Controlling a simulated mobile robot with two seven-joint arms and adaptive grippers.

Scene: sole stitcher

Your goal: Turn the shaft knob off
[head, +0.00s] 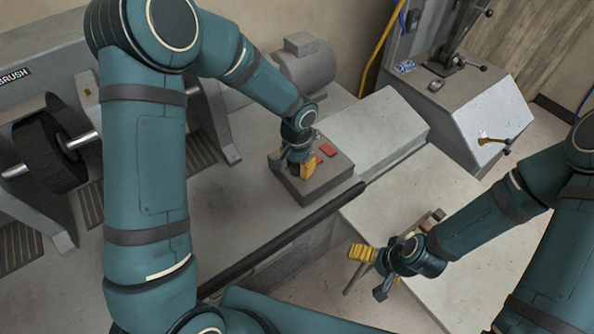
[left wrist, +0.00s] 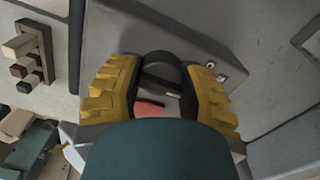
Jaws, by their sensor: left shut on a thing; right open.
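The shaft knob (left wrist: 163,66) is a dark, rounded piece between the yellow fingers of my left gripper in the left wrist view. It sits on a grey control box (head: 330,188) on the machine bench. My left gripper (head: 307,167) reaches down to the box top and is shut on the knob, with a finger on each side (left wrist: 160,92). In the head view the gripper hides the knob, and its exact turn is unclear. A red button (head: 327,150) shows beside the gripper. My right gripper (head: 372,270) is open and empty, low near the right-hand table.
A brush wheel (head: 48,150) on a shaft stands at the left. A grey motor (head: 305,66) is behind the box. A grey cabinet with levers (head: 470,110) stands at the back right. A small block with several pegs (left wrist: 28,55) lies near my right gripper. The pale table (head: 470,265) is mostly clear.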

